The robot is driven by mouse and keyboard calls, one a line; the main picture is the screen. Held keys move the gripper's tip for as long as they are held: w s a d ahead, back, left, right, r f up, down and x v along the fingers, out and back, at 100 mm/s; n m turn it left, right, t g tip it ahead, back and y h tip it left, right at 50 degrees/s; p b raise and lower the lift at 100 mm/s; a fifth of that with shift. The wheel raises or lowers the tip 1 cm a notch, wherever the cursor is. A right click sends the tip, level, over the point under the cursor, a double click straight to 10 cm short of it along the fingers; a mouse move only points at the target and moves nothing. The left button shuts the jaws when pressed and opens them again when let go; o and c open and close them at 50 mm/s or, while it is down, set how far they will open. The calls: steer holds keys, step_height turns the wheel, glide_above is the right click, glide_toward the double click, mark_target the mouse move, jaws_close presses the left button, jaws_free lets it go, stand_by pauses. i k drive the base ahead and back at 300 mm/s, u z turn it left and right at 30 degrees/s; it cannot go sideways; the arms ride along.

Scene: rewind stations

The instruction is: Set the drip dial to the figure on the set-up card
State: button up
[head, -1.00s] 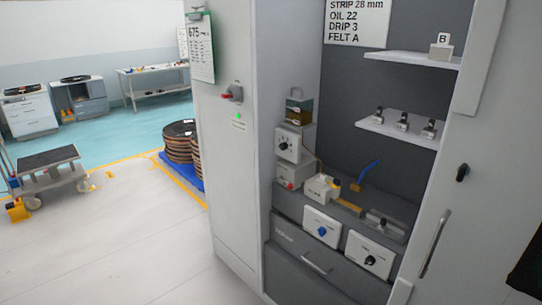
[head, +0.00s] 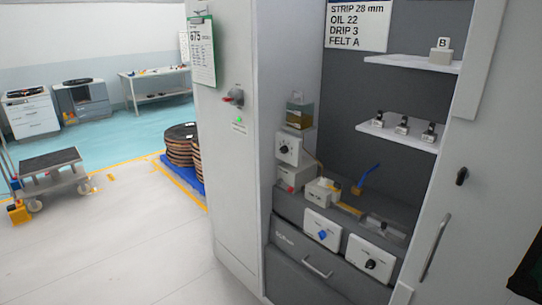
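The set-up card (head: 357,22) hangs at the top of the open cabinet's back wall. It reads STRIP 28 mm, OIL 22, DRIP 3, FELT A; its top is cut off. Three dials show below it: a black-knobbed one on a white box (head: 289,149) under an amber oil container (head: 299,112), a blue-knobbed one (head: 322,234) and another black-knobbed one (head: 370,264) on the front panels. Their lettering is too small to read, so I cannot tell which is the drip dial or its setting. My gripper is not in view.
An upper shelf (head: 413,64) holds a block marked B (head: 441,52). A lower shelf (head: 405,137) holds three small fittings. A blue-handled tool (head: 368,177) stands over the bench. A door with a handle (head: 434,243) is at right. Floor at left (head: 120,240) is clear.

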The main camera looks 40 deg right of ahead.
mark_target(283, 149)
steer(key=u, duration=0.55)
steer(key=i, duration=1)
steer(key=u, duration=0.15)
